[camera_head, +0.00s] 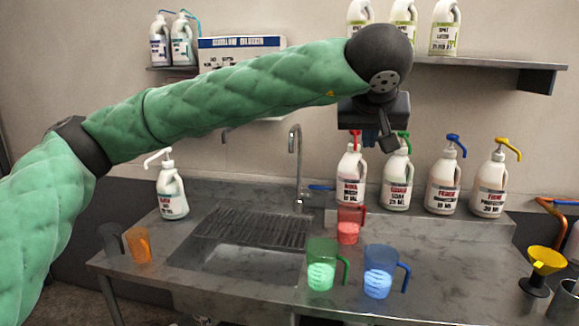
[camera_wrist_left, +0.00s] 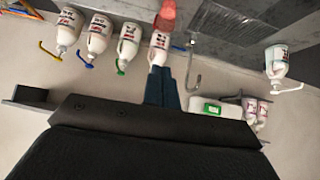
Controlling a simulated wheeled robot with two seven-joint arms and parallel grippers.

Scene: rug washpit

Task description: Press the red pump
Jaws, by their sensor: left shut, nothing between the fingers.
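The red-pump bottle (camera_head: 351,178) is white with a red label and stands upright at the left of a row on the counter's back ledge. Its red pump top (camera_head: 354,134) shows only in part, beside and below my left gripper (camera_head: 372,140). The gripper is shut and empty, pointing down over the bottle's top. In the left wrist view the closed fingers (camera_wrist_left: 160,78) reach toward the top of the same bottle (camera_wrist_left: 159,46) and cover its pump. I cannot tell whether they touch. A red cup (camera_head: 349,226) with red liquid stands in front of the bottle. My right gripper is not in view.
Bottles with green (camera_head: 398,180), blue (camera_head: 444,182) and yellow (camera_head: 490,186) pumps stand to the right. A white-pump bottle (camera_head: 171,192), faucet (camera_head: 297,165) and sink (camera_head: 240,262) are left. Green (camera_head: 321,267) and blue (camera_head: 380,272) cups stand in front. A shelf (camera_head: 490,63) is above.

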